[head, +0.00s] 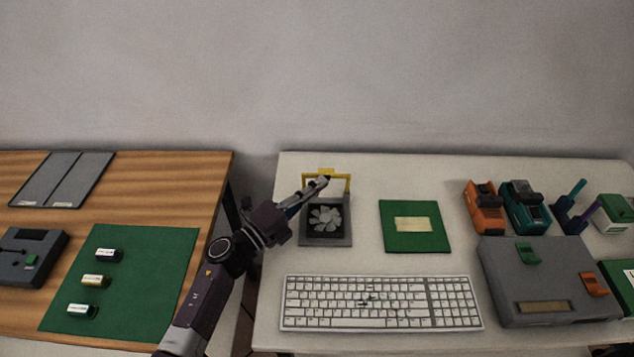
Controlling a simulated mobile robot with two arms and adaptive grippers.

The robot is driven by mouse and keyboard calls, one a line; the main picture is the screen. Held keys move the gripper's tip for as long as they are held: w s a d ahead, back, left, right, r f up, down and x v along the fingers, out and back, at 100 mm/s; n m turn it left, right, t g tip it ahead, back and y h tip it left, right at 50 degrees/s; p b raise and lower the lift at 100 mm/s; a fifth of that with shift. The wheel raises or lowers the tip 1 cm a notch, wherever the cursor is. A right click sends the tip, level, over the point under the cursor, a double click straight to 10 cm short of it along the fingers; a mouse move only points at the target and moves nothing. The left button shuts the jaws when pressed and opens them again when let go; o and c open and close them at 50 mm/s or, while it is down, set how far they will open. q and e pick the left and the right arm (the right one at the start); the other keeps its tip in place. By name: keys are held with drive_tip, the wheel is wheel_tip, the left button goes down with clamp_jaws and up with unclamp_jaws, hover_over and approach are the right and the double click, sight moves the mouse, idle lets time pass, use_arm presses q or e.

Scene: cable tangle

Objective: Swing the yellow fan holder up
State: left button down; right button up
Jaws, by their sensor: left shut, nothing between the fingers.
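The yellow fan holder (339,176) is a thin yellow frame at the back edge of the grey fan unit (341,235) on the white table. It appears raised above the unit, though its exact angle is hard to tell. The fan unit has a dark square with a light grey fan (325,219) in it. My left gripper (322,183) is shut with nothing between its fingers. Its tips overlap the holder's middle in the head view; I cannot tell whether they touch it. My left arm covers part of the fan unit's left side. My right gripper is not in view.
A green board (425,239) lies right of the fan unit, and a white keyboard (380,303) in front. A grey case (545,270) and orange and teal devices (525,207) stand at the right. A wooden table (215,180) is at the left, across a gap.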

sight(323, 169)
use_arm(q)
drive_tip(key=shift+w+r+n+g+y+p, duration=0.75)
drive_tip(key=shift+r+n+p, duration=0.1)
drive_tip(key=shift+p, duration=2.3)
drive_tip(key=shift+w+f+n+p, duration=0.1)
drive_tip(key=shift+w+n+p, duration=0.2)
drive_tip(key=shift+p, duration=0.2)
drive_tip(key=shift+w+f, duration=0.1)
drive_tip(key=shift+w, duration=0.45)
drive_tip(key=shift+a, duration=0.1)
